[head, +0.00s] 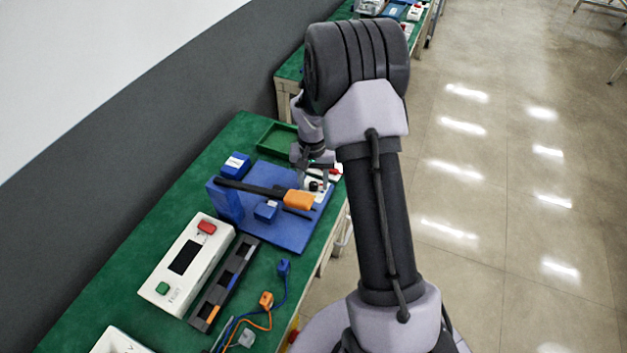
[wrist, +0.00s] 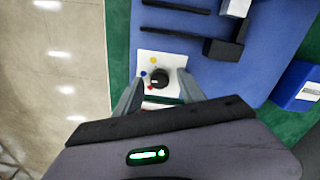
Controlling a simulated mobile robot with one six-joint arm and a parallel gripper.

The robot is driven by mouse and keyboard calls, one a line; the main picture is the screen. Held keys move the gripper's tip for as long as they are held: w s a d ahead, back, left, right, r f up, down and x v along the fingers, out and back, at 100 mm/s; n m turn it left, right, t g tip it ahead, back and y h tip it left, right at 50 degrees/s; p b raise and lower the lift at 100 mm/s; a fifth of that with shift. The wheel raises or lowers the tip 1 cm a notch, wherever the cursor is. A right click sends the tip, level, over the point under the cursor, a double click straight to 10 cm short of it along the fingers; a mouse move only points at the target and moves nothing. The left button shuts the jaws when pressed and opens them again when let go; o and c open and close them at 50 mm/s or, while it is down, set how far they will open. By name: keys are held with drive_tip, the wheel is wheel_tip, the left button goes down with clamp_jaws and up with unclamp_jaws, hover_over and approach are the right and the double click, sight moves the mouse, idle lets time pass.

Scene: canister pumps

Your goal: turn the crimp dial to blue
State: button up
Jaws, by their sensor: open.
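The crimp dial (wrist: 160,78) is a round black knob on a small white plate (wrist: 176,62). Coloured dots sit on the plate: a blue one (wrist: 143,73) at the knob's left, a yellow one above it and a red one at lower left. I cannot tell for sure which dot the knob points at. My gripper (wrist: 160,82) is open in the wrist view, one finger on each side of the knob; contact is not clear. In the head view my gripper (head: 316,168) is over the plate's corner of the blue press base (head: 290,236), and the dial is partly hidden.
A black lever with an orange grip (head: 299,199) lies across the blue press. A white box with red and green buttons (head: 190,262), a dark slotted rack (head: 222,290) and blue and orange cables lie nearer. A green tray (head: 268,146) stands behind. The green bench's edge is close to the dial.

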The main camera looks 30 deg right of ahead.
sight(312, 184)
wheel_tip(312, 184, up, 17)
drive_tip(key=p, duration=0.6)
drive_tip(key=shift+a+r, duration=0.15)
drive_tip(key=shift+r, duration=0.05)
drive_tip(key=shift+w, duration=0.1)
